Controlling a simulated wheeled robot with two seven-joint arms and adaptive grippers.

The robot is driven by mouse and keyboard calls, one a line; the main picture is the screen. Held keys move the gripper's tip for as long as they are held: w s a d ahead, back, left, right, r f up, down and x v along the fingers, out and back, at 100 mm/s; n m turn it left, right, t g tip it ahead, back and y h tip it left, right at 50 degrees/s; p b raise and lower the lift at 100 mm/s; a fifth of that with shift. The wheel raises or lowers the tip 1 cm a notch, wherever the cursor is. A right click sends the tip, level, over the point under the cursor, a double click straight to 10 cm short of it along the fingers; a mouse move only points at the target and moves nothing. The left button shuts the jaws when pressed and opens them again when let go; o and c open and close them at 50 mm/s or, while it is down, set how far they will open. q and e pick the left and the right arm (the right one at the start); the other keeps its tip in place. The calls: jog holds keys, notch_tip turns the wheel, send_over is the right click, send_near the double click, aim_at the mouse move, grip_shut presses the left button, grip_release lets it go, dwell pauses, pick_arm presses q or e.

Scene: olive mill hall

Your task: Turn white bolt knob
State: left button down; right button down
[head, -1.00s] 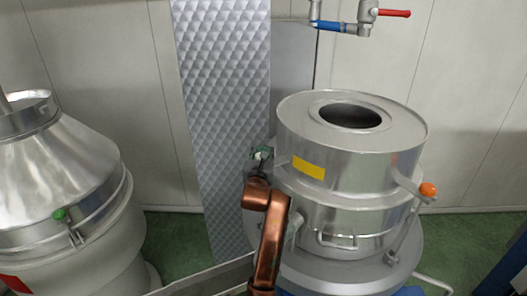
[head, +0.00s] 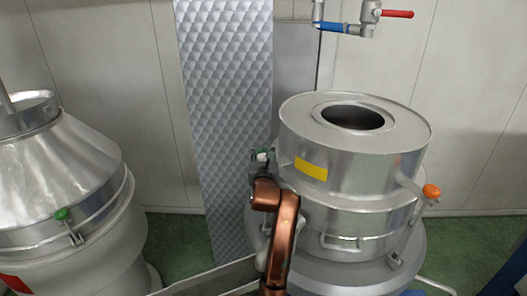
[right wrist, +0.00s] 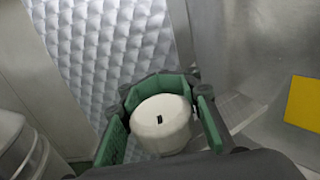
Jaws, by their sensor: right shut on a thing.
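The white bolt knob (right wrist: 160,122) is a round, cream-white knob with a small dark mark on its face, seen large in the right wrist view. It also shows small in the head view (head: 262,155), at the left side of the steel centrifuge (head: 352,175). My right gripper (right wrist: 162,108) has green-padded fingers on both sides of the knob and is shut on it. In the head view the right gripper (head: 261,160) is mostly hidden behind my copper-coloured arm. My left gripper is not in view.
An orange knob (head: 431,191) sits on the centrifuge's right side, and a yellow label (head: 311,168) on its front. A second steel machine with a green knob (head: 61,214) stands at left. Pipes with a red-handled valve (head: 397,14) hang above. A quilted metal panel (head: 228,110) is behind.

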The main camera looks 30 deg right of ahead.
jog(key=shift+f, duration=0.35)
jog(key=c, duration=2.1)
grip_release()
jog(key=o, duration=0.5)
jog(key=shift+s+r, duration=0.15)
jog(key=shift+r, duration=0.1)
jog(key=v, duration=1.2)
